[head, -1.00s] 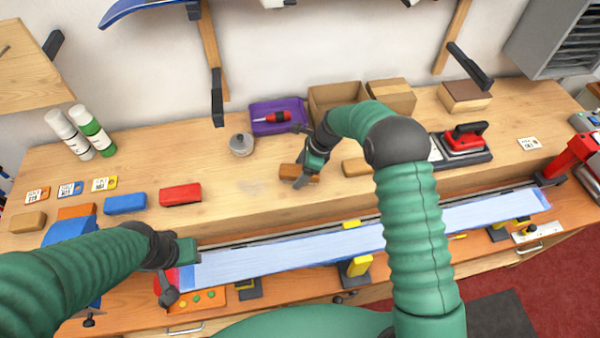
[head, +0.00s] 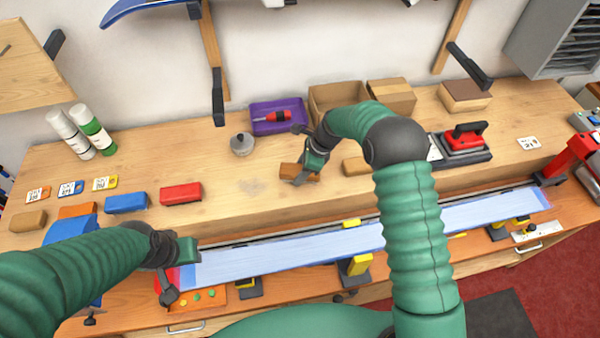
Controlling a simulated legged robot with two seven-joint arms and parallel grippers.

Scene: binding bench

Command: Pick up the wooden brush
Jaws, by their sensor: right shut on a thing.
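The wooden brush (head: 287,169), a small brown block, is at the middle of the wooden bench top. My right gripper (head: 300,174) comes down over it from behind and is shut on it, with a finger across its front. The gripper hides part of the brush, and I cannot tell whether the brush is clear of the bench. My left gripper (head: 183,252) is low at the left, by the left end of the long pale blue ski or board (head: 290,258). Its fingertips are too unclear to judge.
A lighter wooden block (head: 354,166) lies just right of the brush. A grey-lidded pot (head: 242,145), a purple tray (head: 262,125) and a cardboard box (head: 318,98) stand behind. A red iron (head: 465,138) is at right. Blue (head: 126,203) and red (head: 181,194) blocks lie left.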

